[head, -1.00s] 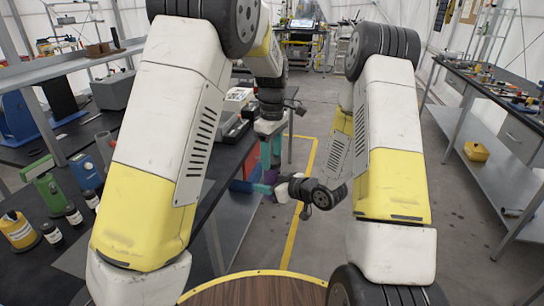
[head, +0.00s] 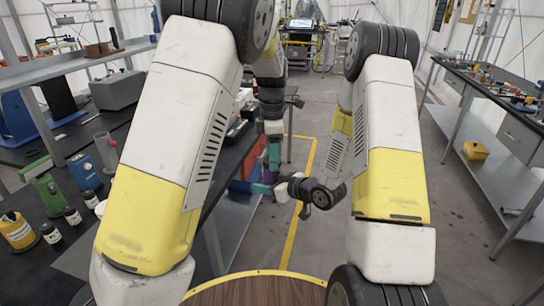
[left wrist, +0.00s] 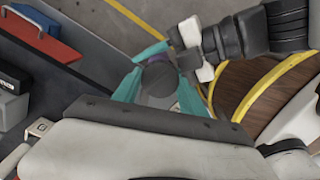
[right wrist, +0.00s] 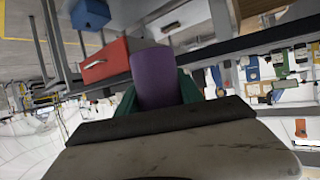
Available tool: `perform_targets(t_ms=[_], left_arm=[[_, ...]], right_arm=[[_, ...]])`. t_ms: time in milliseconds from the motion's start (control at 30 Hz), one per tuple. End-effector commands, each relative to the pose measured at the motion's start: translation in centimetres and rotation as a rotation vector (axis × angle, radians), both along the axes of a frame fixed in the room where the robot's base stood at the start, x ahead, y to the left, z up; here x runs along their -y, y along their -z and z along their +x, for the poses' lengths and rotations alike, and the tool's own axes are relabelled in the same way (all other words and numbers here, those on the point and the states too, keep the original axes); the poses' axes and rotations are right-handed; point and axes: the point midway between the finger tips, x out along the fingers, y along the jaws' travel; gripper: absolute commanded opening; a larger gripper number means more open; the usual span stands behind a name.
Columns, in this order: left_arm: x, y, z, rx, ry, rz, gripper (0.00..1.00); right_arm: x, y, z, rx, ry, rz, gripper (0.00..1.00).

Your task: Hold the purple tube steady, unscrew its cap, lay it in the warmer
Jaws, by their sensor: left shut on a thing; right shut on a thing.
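The purple tube (right wrist: 157,78) stands out between the fingers of my right gripper (right wrist: 157,98) in the right wrist view. In the head view my right gripper (head: 262,188) is low, beside the black table, and grips the tube from the side. My left gripper (head: 273,155) is just above it, pointing down. In the left wrist view its teal fingers (left wrist: 158,88) are closed around a grey round cap (left wrist: 158,78). A bit of purple shows just beyond the cap. Whether the cap is still threaded on the tube cannot be seen. I cannot pick out the warmer with certainty.
The black table (head: 75,262) on the left holds a green box (head: 50,193), a blue box (head: 84,170) and several bottles. A red box (right wrist: 103,60) is near the tube. A bench (head: 490,88) stands at right. The floor between is open.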

Motion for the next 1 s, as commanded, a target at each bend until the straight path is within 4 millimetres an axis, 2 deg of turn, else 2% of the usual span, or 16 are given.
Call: perform_targets(t_ms=[600, 1000], left_arm=[[0.2, -2.0, -0.1, -0.001, 0.002, -0.004, 0.01], [0.1, -2.2, 0.0, 0.000, 0.001, -0.001, 0.01]], right_arm=[[-0.1, 0.0, 0.0, 0.000, -0.002, 0.000, 0.00], [0.0, 0.0, 0.0, 0.001, 0.000, 0.000, 0.00]])
